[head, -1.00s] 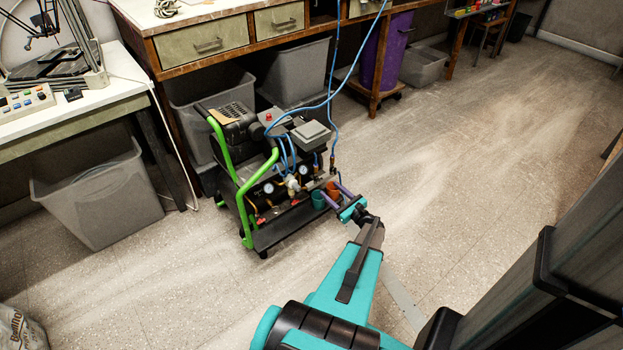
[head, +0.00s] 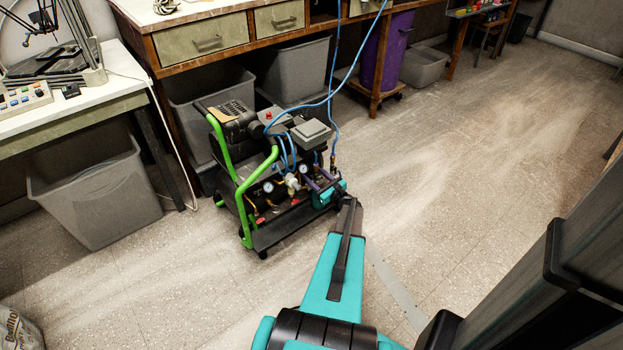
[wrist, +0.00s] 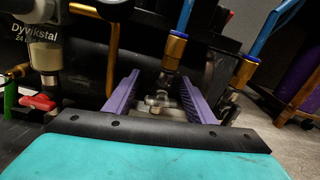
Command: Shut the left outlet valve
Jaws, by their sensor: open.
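The compressor (head: 262,170) stands on the floor with its green tube frame, gauges and outlets facing my arm. In the wrist view, the left outlet has a brass fitting (wrist: 175,50) under a blue hose, with a small metal valve (wrist: 159,99) below it. My gripper (wrist: 152,94) is open, one purple finger on each side of that valve. I cannot tell if either finger touches it. My gripper also shows at the compressor's front right in the head view (head: 315,184). The right outlet fitting (wrist: 242,74) stands to the right, outside the fingers. The valve's lower part is hidden.
A red handle (wrist: 38,102) sits left of the fingers, below a labelled filter bowl (wrist: 42,50). Blue hoses (head: 330,95) run up from the compressor past the workbench (head: 215,40). Grey bins (head: 100,195) stand beneath the tables. The floor to the right is clear.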

